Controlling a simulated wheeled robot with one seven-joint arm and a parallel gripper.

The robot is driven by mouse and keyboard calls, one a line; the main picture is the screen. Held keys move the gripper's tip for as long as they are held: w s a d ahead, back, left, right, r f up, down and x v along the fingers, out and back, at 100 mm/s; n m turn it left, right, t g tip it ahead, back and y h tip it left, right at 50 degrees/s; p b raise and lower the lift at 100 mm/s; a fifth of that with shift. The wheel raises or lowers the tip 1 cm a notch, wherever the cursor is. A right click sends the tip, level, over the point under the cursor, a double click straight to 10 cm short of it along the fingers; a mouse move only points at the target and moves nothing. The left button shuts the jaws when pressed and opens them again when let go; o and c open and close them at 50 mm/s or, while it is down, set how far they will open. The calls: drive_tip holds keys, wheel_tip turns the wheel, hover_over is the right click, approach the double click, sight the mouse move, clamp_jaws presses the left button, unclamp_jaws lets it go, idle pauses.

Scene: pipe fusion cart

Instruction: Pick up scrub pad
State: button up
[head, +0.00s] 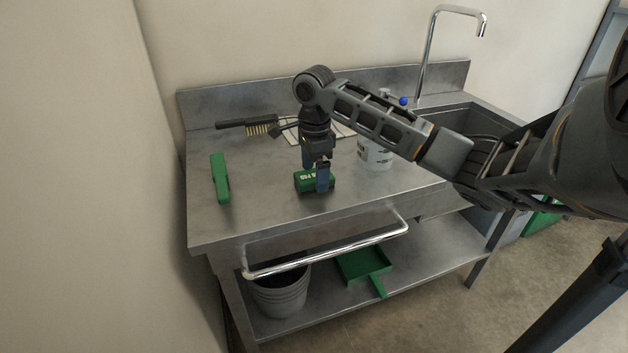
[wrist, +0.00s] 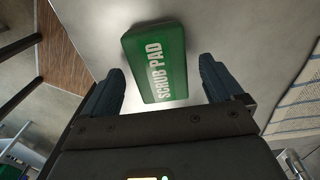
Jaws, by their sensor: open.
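The scrub pad (head: 312,182) is a small green block with white lettering, lying on the metal worktop near its front edge. In the wrist view the scrub pad (wrist: 158,64) reads "SCRUB PAD" and lies ahead of my fingers, slightly tilted. My gripper (head: 317,176) points down from above at the pad. Its two blue fingers are open, with one on the near side of the pad and one on the far side in the head view. In the wrist view my gripper (wrist: 160,85) has a finger on either side of the pad's near part, with gaps visible.
A green-handled tool (head: 220,178) lies at the left and a wire brush (head: 250,124) at the back. A white tub (head: 376,153) stands right of my gripper, with a sink (head: 437,120) and tap beyond. A steel rail (head: 330,251) runs along the front. The worktop's front left is clear.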

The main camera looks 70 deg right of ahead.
sight(314, 175)
drive_tip(key=shift+f, duration=0.85)
drive_tip(key=shift+c, duration=0.2)
drive_tip(key=c, duration=1.1)
wheel_tip(314, 175, up, 10)
drive_tip(key=shift+r+p, duration=0.1)
drive_tip(key=shift+p, duration=0.35)
